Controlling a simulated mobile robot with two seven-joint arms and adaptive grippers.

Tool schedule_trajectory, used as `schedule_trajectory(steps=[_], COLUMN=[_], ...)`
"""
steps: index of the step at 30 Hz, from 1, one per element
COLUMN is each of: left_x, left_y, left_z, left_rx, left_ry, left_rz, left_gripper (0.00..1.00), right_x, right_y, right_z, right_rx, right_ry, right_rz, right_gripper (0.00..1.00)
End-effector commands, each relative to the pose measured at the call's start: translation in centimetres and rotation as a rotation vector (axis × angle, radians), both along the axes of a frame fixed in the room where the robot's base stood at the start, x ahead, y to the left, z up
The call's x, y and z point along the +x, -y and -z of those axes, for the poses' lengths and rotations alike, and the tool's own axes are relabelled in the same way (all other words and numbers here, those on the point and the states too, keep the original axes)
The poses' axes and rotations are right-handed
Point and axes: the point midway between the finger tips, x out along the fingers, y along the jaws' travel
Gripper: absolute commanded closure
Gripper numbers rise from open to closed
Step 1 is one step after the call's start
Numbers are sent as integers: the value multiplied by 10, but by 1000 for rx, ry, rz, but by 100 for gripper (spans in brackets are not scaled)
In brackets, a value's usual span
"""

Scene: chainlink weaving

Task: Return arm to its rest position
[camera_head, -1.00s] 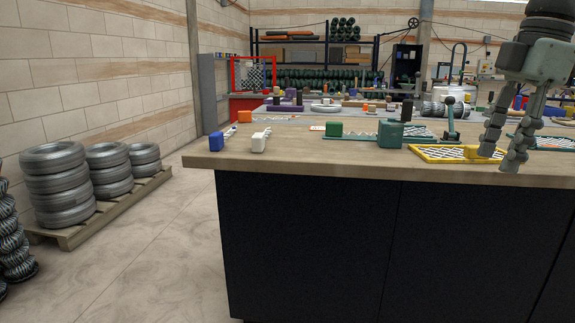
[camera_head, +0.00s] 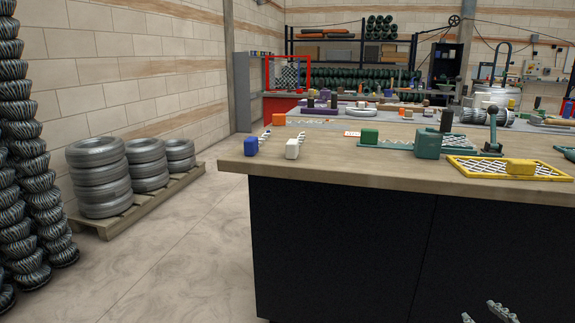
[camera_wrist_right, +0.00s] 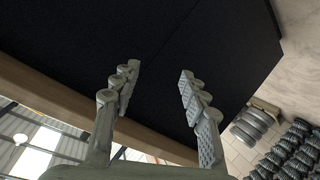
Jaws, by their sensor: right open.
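My right gripper (camera_head: 485,316) shows only by its fingertips at the bottom edge of the head view, low in front of the dark workbench front (camera_head: 345,255). In the right wrist view my right gripper (camera_wrist_right: 158,85) has its two fingers apart with nothing between them. The dark bench front (camera_wrist_right: 150,30) lies beyond the fingers. My left gripper does not show in the head view.
Stacked wire coils (camera_head: 100,180) stand on a pallet at left. The floor (camera_head: 180,270) between is clear.

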Motion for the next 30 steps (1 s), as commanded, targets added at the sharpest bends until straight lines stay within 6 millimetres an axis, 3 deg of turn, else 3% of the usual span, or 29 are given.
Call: schedule_trajectory(steps=[1,3,6,9,12,15,18,30], left_x=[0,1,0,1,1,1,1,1], left_y=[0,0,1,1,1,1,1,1], left_z=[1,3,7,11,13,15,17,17], left_rx=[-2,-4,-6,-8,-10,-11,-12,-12], left_ry=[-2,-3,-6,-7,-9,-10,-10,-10], left_rz=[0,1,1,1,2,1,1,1], left_gripper=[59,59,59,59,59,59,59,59], right_x=[-22,-54,-102,-147,-183,-208,-221,-225], right_y=[-10,-25,-58,-98,-136,-163,-178,-182], right_z=[32,73,122,157,178,188,192,194], right_rx=[31,53,91,133,173,203,215,219], right_ry=[-77,-202,-389,-568,-715,-815,-870,-887], right_rz=[74,150,220,245,239,221,208,202], right_gripper=[56,56,56,56,56,56,56,56])
